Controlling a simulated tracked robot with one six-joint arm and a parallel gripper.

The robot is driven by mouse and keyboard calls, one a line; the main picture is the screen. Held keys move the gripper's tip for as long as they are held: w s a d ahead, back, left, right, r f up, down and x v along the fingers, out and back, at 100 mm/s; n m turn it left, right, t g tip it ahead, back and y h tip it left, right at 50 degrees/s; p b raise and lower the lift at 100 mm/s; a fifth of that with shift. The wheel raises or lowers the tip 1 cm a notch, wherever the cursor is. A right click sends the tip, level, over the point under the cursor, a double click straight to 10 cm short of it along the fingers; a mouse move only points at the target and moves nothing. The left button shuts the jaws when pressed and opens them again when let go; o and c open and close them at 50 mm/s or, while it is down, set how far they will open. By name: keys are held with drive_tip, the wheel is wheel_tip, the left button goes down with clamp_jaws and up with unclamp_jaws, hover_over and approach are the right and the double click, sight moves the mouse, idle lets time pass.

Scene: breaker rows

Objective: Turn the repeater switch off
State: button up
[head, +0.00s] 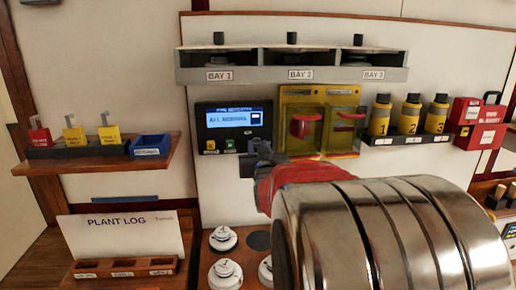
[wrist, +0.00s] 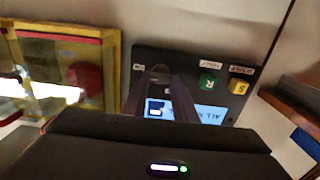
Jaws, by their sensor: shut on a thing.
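The dark repeater panel (head: 201,126) is on the wall in the head view, with a lit blue screen (head: 235,117) that seems to read "All normal". It also shows upside down in the wrist view (wrist: 222,68), with a green button (wrist: 207,82) and a yellow button (wrist: 239,86). My gripper (head: 258,150) is at the panel's lower right corner. In the wrist view my gripper (wrist: 160,72) is shut on a small switch knob beside a white label (wrist: 138,67). The fingers mostly hide the knob, so its setting cannot be told.
Yellow boxes with clear covers (head: 345,125) are close to the right of the panel. A grey bay shelf (head: 330,75) is above. A wooden shelf (head: 100,157) with tagged holders is at left. White round detectors (head: 223,239) are below.

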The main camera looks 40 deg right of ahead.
drive_tip(key=shift+c, duration=1.4)
drive_tip(key=shift+a+n, duration=0.1)
drive_tip(key=shift+n, duration=0.2)
drive_tip(key=n, duration=0.4)
drive_tip(key=shift+w, duration=0.1)
drive_tip(key=n, duration=0.4)
drive_tip(key=shift+a+f+n, duration=0.1)
drive_tip(key=shift+a+n, duration=0.05)
drive_tip(key=shift+n, duration=0.25)
drive_tip(key=n, duration=0.4)
drive_tip(key=shift+a+f, duration=0.1)
drive_tip(key=n, duration=0.4)
drive_tip(key=shift+f+n, duration=0.15)
drive_tip(key=shift+n, duration=0.15)
